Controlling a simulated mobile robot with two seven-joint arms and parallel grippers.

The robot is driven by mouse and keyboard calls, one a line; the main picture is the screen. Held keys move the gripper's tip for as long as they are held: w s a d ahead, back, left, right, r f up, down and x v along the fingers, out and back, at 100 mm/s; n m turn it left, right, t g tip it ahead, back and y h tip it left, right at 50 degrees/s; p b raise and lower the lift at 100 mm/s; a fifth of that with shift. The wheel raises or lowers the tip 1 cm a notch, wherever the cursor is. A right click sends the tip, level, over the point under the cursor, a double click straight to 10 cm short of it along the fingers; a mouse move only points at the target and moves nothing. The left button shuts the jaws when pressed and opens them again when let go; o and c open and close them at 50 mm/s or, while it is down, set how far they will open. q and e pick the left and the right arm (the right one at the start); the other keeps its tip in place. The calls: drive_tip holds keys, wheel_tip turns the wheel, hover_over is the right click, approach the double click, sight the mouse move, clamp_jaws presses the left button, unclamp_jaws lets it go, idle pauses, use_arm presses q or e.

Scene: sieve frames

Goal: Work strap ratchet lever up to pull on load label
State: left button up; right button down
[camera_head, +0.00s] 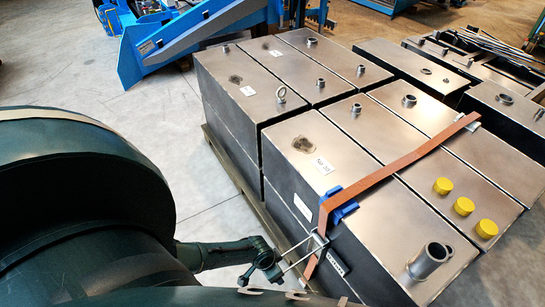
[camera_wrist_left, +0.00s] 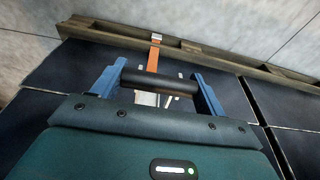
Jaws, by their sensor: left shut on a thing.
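An orange strap (camera_head: 405,161) runs over the metal tanks and down past a blue edge protector (camera_head: 345,212) to a silver ratchet (camera_head: 316,243) on the side. Its silver lever bars (camera_head: 295,252) stick out toward my left arm. My left gripper (camera_wrist_left: 160,82) has its blue fingers shut on the dark lever handle (camera_wrist_left: 172,84); in the head view its fingers are not clear. In the left wrist view the strap (camera_wrist_left: 153,60) shows beyond the handle. A white label (camera_head: 321,165) lies on the near tank top; another small label (camera_head: 337,263) is beside the ratchet. My right gripper is not in view.
Several metal tanks (camera_head: 285,140) stand on a wooden pallet (camera_head: 228,170). Blue machinery (camera_head: 170,45) stands behind. Grey floor (camera_head: 150,110) at left is clear.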

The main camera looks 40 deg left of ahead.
use_arm(q)
drive_tip(key=shift+w+r, duration=0.2)
drive_tip(key=o, duration=1.4)
drive_tip(key=shift+s, duration=0.1)
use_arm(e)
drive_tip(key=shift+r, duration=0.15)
use_arm(q)
drive_tip(key=shift+s+r+p, duration=0.15)
drive_tip(key=shift+r+p, duration=0.2)
drive_tip(key=shift+r, duration=0.05)
drive_tip(key=p+v, duration=0.5)
drive_tip(key=v, duration=0.7)
drive_tip(key=shift+s+a+r, duration=0.1)
drive_tip(key=shift+a, duration=0.05)
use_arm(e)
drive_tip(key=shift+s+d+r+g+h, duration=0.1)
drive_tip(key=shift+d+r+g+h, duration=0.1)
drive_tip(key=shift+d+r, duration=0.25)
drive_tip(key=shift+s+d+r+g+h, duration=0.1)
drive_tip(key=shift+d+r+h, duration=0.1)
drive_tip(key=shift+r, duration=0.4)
